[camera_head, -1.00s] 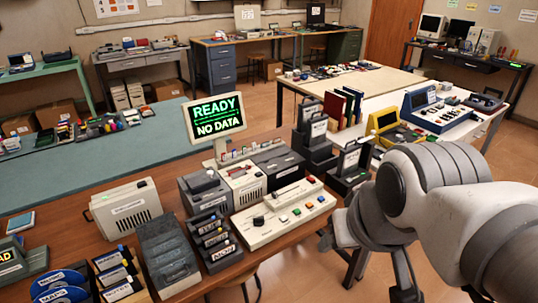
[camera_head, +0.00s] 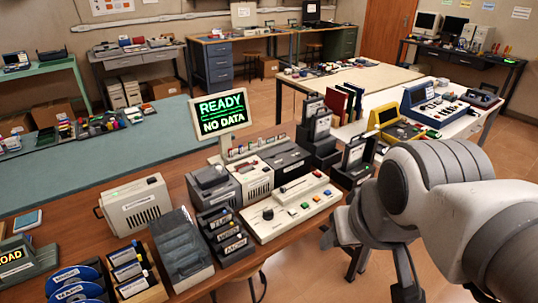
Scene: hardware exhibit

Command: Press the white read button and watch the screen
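A cream control panel (camera_head: 295,222) lies on the brown wooden table, with a dark knob and several small coloured buttons. The buttons are too small for me to tell surely which is the white read button. A screen (camera_head: 221,112) stands behind it and shows "READY" and "NO DATA" in green and white on black.
Floor (camera_head: 310,268) shows in front of the table.

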